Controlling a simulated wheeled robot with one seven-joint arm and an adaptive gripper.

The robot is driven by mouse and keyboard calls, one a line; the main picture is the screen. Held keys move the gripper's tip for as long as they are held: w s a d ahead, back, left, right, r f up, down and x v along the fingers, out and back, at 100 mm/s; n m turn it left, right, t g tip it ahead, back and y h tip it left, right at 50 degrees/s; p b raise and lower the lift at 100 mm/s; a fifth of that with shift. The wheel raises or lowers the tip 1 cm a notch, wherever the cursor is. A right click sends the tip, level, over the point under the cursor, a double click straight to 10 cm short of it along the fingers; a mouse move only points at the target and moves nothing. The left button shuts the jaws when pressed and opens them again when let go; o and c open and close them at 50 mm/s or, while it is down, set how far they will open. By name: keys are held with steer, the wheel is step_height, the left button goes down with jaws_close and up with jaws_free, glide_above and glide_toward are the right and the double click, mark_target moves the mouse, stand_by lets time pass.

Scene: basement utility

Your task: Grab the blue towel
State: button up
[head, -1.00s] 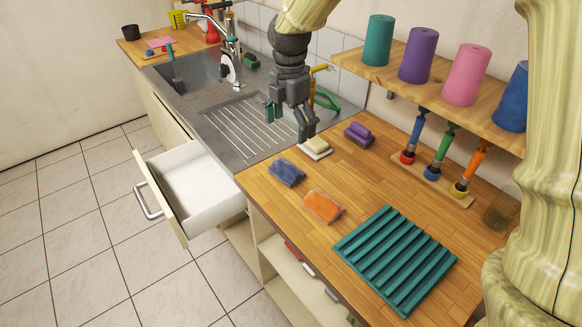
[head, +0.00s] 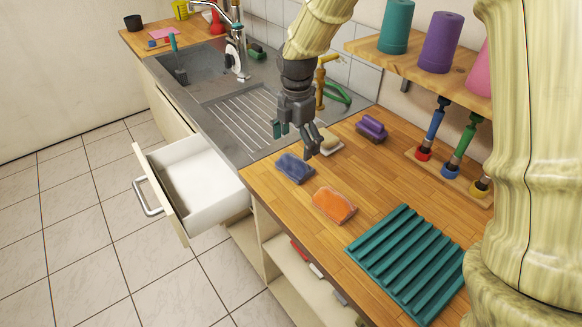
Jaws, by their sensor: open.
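A small folded dark blue cloth-like piece (head: 295,168), perhaps the towel, lies on the wooden counter near its front edge, beside the sink. My gripper (head: 296,142) is open and empty, pointing down. In the picture its fingertips are just above the blue piece, with a gap between them. I cannot tell the exact height of the fingers over the counter.
An orange piece (head: 334,205), a cream sponge (head: 329,142) and a purple piece (head: 371,129) lie nearby. A teal ridged rack (head: 408,262) fills the right. A white drawer (head: 190,186) stands open below. A wooden shelf (head: 425,67) overhangs at right.

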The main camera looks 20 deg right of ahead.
mark_target(295, 159)
steer(key=shift+s+a+f+p, duration=0.1)
steer(key=shift+s+f+p, duration=0.1)
steer(key=shift+f, duration=0.65)
steer(key=shift+s+a+f+p, duration=0.15)
steer(key=shift+f+p, duration=0.1)
steer(key=shift+f, duration=0.65)
steer(key=shift+s+d+f+p, duration=0.1)
steer(key=shift+s+f+p, duration=0.1)
steer(key=shift+f, duration=0.65)
steer(key=c, duration=1.1)
